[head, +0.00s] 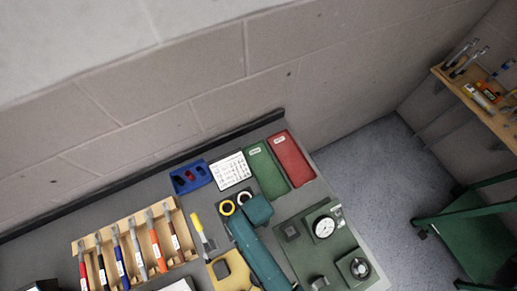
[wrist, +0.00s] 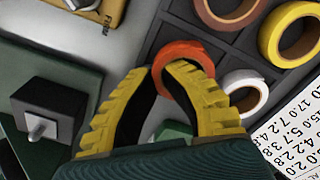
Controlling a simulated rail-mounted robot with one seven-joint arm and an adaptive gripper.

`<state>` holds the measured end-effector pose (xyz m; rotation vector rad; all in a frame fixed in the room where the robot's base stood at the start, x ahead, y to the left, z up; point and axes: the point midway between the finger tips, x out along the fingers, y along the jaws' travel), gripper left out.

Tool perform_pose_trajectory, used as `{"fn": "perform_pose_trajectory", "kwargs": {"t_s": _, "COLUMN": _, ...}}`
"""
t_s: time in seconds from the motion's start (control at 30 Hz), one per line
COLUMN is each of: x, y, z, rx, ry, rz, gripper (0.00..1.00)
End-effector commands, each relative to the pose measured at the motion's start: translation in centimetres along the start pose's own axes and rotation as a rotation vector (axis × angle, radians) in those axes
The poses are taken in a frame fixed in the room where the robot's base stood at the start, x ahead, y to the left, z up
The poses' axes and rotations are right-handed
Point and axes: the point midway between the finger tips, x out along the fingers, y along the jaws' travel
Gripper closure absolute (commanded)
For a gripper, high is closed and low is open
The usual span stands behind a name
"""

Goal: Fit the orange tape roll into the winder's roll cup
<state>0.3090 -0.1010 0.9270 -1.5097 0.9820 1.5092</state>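The orange tape roll (wrist: 204,55) shows in the wrist view between my yellow fingers. My gripper (wrist: 163,70) is closed on the roll's left wall, one fingertip inside the ring and one outside. The roll is at the edge of the dark tray; I cannot tell whether it is clear of it. In the head view my teal arm hides the roll and the fingertips. A green base plate (head: 303,262) at the right carries a dial (head: 323,227) and a round-topped device (head: 360,267). I cannot tell which part is the winder's roll cup.
The dark compartment tray (wrist: 195,30) holds a brown roll (wrist: 242,18), a yellow roll (wrist: 268,40) and a white roll (wrist: 261,92). A dark block with a metal shaft (wrist: 50,100) stands at left. Green (head: 266,170) and red (head: 291,160) bins and a pen rack (head: 90,243) are nearby.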

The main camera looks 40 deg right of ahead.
Motion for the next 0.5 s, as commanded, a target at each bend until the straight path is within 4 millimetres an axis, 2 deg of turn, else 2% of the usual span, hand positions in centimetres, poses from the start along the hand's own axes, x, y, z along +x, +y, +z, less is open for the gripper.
{"fn": "perform_pose_trajectory", "kwargs": {"t_s": 0.07, "x": 0.31, "y": 0.00, "z": 0.00, "rx": 0.000, "ry": 0.000, "rz": 0.000, "gripper": 1.00}}
{"fn": "perform_pose_trajectory", "kwargs": {"t_s": 0.1, "x": 0.28, "y": 0.00, "z": 0.00, "rx": 0.000, "ry": 0.000, "rz": 0.000, "gripper": 0.89}}
{"fn": "perform_pose_trajectory", "kwargs": {"t_s": 0.2, "x": 0.24, "y": 0.00, "z": 0.00, "rx": 0.000, "ry": 0.000, "rz": 0.000, "gripper": 0.70}}
{"fn": "perform_pose_trajectory", "kwargs": {"t_s": 0.23, "x": 0.24, "y": 0.00, "z": 0.00, "rx": 0.000, "ry": 0.000, "rz": 0.000, "gripper": 0.67}}
{"fn": "perform_pose_trajectory", "kwargs": {"t_s": 0.5, "x": 0.43, "y": 0.00, "z": 0.00, "rx": 0.000, "ry": 0.000, "rz": 0.000, "gripper": 0.67}}
